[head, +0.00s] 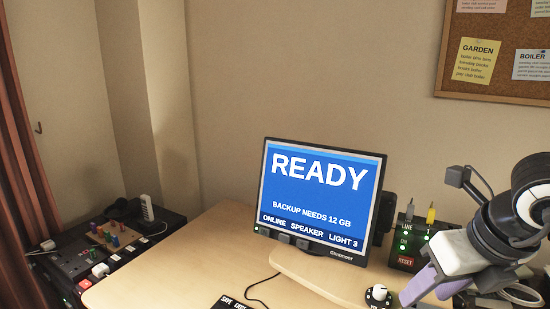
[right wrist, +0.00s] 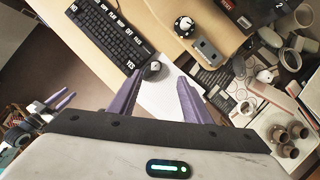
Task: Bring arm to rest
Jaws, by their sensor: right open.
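My right gripper (head: 427,290) is at the lower right of the head view, above the right part of the desk. In the right wrist view its two purple fingers (right wrist: 158,88) stand apart with nothing between them. Below them lie the desk's front edge, a dark mouse (right wrist: 153,70) and a white sheet (right wrist: 170,92). At the left edge of the right wrist view, small purple fingers (right wrist: 60,99) show, apparently my left gripper; they are too small to tell their opening. The left arm does not show in the head view.
The monitor (head: 318,198) reads READY and stands left of my right arm. A black keyboard (right wrist: 112,33) lies on the desk (head: 195,270). A knob (head: 378,293) and a panel with a RESET label (head: 405,262) are close to the gripper. Brown cups (right wrist: 288,140) stand at right in the wrist view.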

